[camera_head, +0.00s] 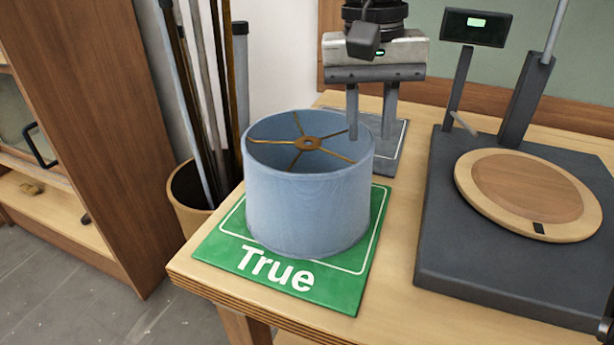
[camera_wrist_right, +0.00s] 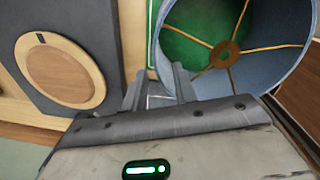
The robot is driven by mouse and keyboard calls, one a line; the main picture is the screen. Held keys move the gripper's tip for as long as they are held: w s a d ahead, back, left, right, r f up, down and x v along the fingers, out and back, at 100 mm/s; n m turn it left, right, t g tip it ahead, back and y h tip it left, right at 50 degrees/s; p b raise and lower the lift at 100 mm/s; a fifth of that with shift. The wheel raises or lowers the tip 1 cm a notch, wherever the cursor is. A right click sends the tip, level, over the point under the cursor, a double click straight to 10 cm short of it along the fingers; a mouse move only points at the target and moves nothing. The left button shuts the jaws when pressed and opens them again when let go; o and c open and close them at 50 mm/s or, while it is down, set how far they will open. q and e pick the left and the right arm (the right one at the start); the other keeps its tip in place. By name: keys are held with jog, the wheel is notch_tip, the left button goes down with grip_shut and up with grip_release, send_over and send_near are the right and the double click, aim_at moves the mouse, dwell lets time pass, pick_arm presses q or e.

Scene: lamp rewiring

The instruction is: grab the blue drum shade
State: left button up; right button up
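The blue drum shade (camera_head: 310,210) stands upright, open top up, on a green mat marked "True" (camera_head: 275,268). A brass spider frame spans its top. In the right wrist view the shade (camera_wrist_right: 290,75) fills the upper right, and I look into its open top. My right gripper (camera_head: 371,125) points down at the shade's far right rim. Its fingers are apart, one overlapping the shade's opening and the other outside the wall. In the wrist view the gripper (camera_wrist_right: 158,80) has one finger over the rim area. I cannot tell how deep the fingers reach. My left gripper is out of view.
A dark stand with a round wooden disc (camera_head: 530,195) and a small display (camera_head: 476,27) is on the right of the table. A grey plate (camera_head: 391,160) lies behind the shade. A bin of rods (camera_head: 188,195) stands left of the table, beside a wooden cabinet (camera_head: 95,120).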

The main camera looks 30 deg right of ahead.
jog(key=f, duration=0.7)
jog(key=shift+s+d+f, duration=0.2)
jog(key=shift+d+f, duration=0.05)
jog(key=shift+f, duration=0.1)
grip_shut()
